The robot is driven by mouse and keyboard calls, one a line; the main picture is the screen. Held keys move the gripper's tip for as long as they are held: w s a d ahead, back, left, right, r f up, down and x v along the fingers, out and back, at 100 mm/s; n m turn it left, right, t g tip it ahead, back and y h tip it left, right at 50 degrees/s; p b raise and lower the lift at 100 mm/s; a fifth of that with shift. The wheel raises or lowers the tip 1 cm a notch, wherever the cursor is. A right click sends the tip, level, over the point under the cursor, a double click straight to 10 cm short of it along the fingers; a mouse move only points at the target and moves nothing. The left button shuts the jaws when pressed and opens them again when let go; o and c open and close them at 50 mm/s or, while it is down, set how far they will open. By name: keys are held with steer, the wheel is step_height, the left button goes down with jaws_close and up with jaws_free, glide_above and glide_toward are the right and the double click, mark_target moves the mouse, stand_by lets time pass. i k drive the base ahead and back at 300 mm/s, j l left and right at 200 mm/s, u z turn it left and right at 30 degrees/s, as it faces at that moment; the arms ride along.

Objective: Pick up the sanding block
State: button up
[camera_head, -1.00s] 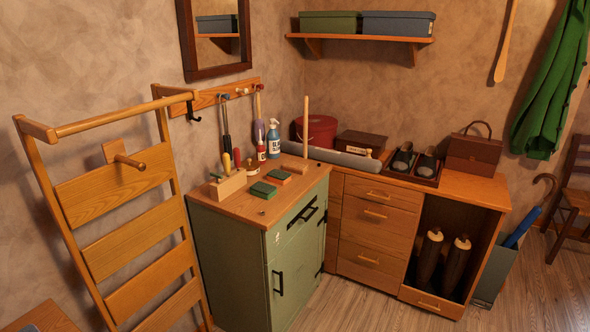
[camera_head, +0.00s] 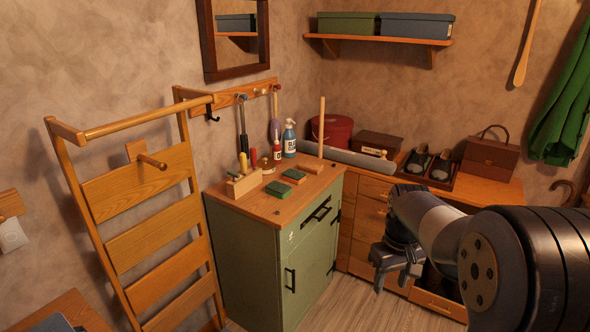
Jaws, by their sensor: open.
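Two small green-topped blocks lie on the wooden top of the green cabinet (camera_head: 262,208). The nearer green block (camera_head: 278,189) is close to the front edge. The other green-topped block (camera_head: 293,176) lies just behind it, to the right, with a reddish-brown lower part. They look like sanding blocks; I cannot tell which one the task means. My gripper (camera_head: 391,282) is open and empty, pointing down. It appears to the right of the green cabinet, in front of the wooden drawers and apart from both blocks.
A wooden holder (camera_head: 243,184) with upright tools stands left of the blocks. Behind are a blue-labelled bottle (camera_head: 289,139) and a wooden block with a tall stick (camera_head: 311,166). A wooden ladder-like rack (camera_head: 150,235) stands at left. Open floor lies before the drawers.

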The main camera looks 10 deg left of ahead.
mark_target(312, 168)
steer(key=i+l+u, duration=0.1)
steer(key=i+u, duration=0.15)
steer(key=u, duration=0.15)
steer(key=i+l+u, duration=0.15)
steer(key=u, duration=0.2)
steer(key=i+l+u, duration=0.25)
steer(key=u, duration=0.15)
steer(key=i+l, duration=0.25)
steer(key=i+l+u, duration=0.1)
steer(key=i+l, duration=0.15)
steer(key=l, duration=0.2)
steer(key=i+l, duration=0.2)
steer(key=l, duration=0.15)
steer(key=i+l+u, duration=0.1)
steer(key=i+l, duration=0.4)
steer(key=l, duration=0.2)
steer(key=i+l+u, duration=0.1)
steer(key=l, duration=0.3)
steer(key=i+l, duration=0.3)
steer(key=l+u, duration=0.05)
steer(key=l, duration=0.05)
